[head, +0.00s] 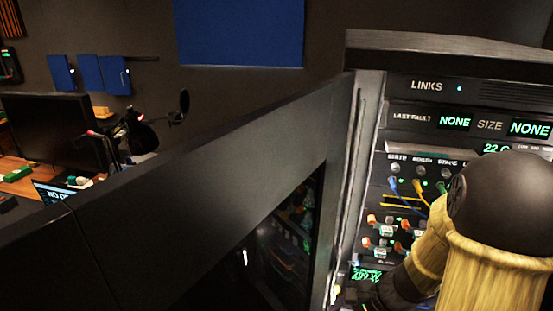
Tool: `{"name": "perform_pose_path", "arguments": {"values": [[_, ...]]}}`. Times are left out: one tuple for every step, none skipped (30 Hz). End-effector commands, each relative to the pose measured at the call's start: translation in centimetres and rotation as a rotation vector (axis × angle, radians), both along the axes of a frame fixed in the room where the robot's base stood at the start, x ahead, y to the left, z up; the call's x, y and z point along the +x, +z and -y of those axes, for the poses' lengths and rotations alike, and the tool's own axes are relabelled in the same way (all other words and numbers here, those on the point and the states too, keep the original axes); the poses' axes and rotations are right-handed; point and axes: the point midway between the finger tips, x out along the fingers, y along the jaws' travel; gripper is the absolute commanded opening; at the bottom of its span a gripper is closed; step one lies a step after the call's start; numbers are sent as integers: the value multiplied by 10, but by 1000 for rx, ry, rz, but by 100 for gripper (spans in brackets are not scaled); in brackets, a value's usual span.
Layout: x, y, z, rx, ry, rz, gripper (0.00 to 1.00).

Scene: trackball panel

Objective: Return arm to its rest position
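My arm fills the lower right of the head view, with a round black joint and yellow links in front of the rack panel (400,150). A yellow link runs down and left to a dark part near the bottom edge. My gripper's fingers do not show, so I cannot see whether it holds anything. The arm hides the lower right of the panel. No trackball is visible.
An open dark door (200,190) with a glass pane (285,240) stands left of the panel. Blue and yellow cables (420,192) and orange-capped connectors (372,218) are on the panel. A desk (20,186) with a monitor (50,128) is at the far left.

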Motion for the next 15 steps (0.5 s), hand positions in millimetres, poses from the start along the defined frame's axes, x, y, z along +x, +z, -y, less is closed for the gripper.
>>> {"name": "perform_pose_path", "arguments": {"values": [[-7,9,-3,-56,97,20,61],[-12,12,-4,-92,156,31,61],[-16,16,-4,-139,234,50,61],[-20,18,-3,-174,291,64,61],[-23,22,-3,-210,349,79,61],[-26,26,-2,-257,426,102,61],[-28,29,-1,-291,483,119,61],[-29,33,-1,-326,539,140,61],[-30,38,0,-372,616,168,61],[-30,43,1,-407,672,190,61],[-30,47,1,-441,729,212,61],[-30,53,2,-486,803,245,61],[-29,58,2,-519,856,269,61],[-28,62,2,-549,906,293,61],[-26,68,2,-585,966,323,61]]}}
